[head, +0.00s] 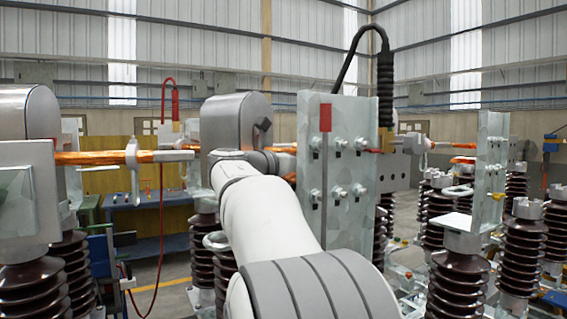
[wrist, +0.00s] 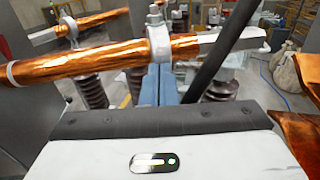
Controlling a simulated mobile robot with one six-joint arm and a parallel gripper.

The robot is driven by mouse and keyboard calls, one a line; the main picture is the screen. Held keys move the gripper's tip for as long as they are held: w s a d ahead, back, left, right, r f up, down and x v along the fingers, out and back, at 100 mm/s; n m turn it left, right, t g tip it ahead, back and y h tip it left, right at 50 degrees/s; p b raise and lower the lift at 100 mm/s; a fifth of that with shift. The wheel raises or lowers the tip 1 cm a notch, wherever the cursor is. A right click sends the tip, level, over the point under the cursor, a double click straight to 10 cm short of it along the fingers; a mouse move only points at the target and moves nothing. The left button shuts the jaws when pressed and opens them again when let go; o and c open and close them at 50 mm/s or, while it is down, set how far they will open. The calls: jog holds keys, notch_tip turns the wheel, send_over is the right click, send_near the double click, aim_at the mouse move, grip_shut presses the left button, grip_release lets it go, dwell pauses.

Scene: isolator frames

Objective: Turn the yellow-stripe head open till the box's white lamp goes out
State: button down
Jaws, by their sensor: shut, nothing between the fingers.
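My gripper (wrist: 164,76) shows in the wrist view as blue-grey fingers, closed together, with nothing seen between them. The fingertips appear just below a metal ring clamp (wrist: 158,42) around a copper-coloured tube (wrist: 85,66); I cannot tell if they touch. In the head view my white arm reaches up through the middle and hides the gripper. I cannot make out a yellow-stripe head in either view. No box with a white lamp can be picked out with certainty.
In the head view, a tall bolted plate with a red mark (head: 325,117) stands right of my arm. A black cable (head: 385,90) arches over it. A red cable (head: 168,92) hangs at the left. Ribbed brown insulators (head: 458,285) crowd the right.

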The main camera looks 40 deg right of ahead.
jog(key=shift+w+a, duration=0.1)
jog(key=s+a+b, duration=0.1)
jog(key=a+b, duration=0.1)
jog(key=a, duration=0.5)
jog(key=shift+a, duration=0.35)
